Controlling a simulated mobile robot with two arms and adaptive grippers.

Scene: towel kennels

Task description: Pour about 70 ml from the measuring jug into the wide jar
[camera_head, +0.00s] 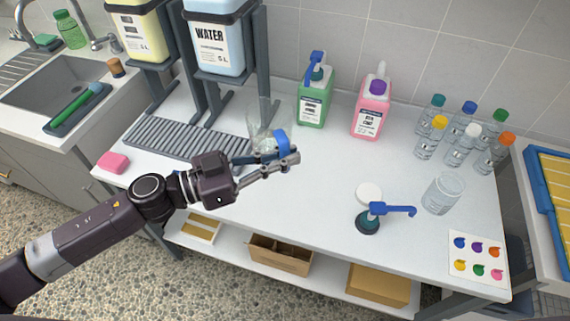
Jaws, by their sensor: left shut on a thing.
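The measuring jug (256,117) is clear with a blue handle (281,140). It is in the middle of the view, beside the grey drain rack. My left gripper (290,156) is shut on the jug, with its fingers by the blue handle, partly covering the lower jug. The liquid level in the jug is too small to read. The wide jar (443,194) is clear and stands on the right of the white bench, well apart from the jug; I cannot tell whether it holds anything. My right gripper is not in view.
A blue pump head (390,209) and a white lid (368,193) lie left of the jar. Green (315,100) and pink (371,110) soap containers stand behind. Several capped bottles (463,150) crowd the back right. The bench between jug and lid is clear.

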